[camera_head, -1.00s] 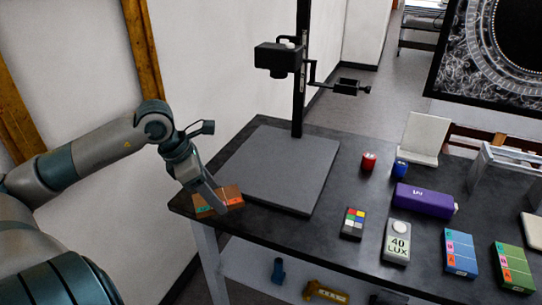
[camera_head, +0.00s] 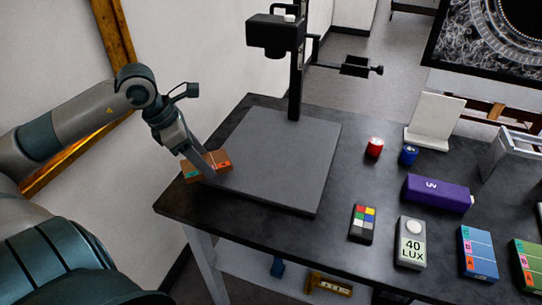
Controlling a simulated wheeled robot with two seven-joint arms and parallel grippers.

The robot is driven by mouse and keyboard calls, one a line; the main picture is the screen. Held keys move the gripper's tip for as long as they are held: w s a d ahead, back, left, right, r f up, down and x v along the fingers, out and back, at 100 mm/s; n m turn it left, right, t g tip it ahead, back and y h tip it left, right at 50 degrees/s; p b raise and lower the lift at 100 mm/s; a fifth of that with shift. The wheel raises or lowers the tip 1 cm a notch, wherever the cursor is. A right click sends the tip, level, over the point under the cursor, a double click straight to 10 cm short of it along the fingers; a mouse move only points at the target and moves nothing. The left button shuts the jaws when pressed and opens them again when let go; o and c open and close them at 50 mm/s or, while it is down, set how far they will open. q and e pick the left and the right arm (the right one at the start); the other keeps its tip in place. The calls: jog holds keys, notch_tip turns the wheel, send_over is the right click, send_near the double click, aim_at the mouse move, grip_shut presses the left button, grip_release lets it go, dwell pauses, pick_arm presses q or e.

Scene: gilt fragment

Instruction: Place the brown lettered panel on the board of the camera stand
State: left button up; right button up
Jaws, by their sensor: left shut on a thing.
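The brown lettered panel (camera_head: 193,172) is at the left edge of the board. It has coloured lettered patches, and the gripper hides its middle. My left gripper (camera_head: 208,170) is shut on it from above. The grey board (camera_head: 270,160) of the camera stand lies flat on the dark table and is bare. The panel overlaps the board's left edge in the picture; I cannot tell whether it touches the board. The stand's black camera (camera_head: 275,36) is on the column (camera_head: 297,75) at the board's back. My right gripper is not in view.
Right of the board stand a red container (camera_head: 374,148), a blue container (camera_head: 408,155), a purple UV box (camera_head: 438,193), a colour chart (camera_head: 362,223) and a 40 LUX meter (camera_head: 411,243). Blue (camera_head: 478,254) and green (camera_head: 529,265) lettered panels lie at the right. A white stand (camera_head: 434,122) is behind.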

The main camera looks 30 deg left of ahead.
aim_at(225, 157)
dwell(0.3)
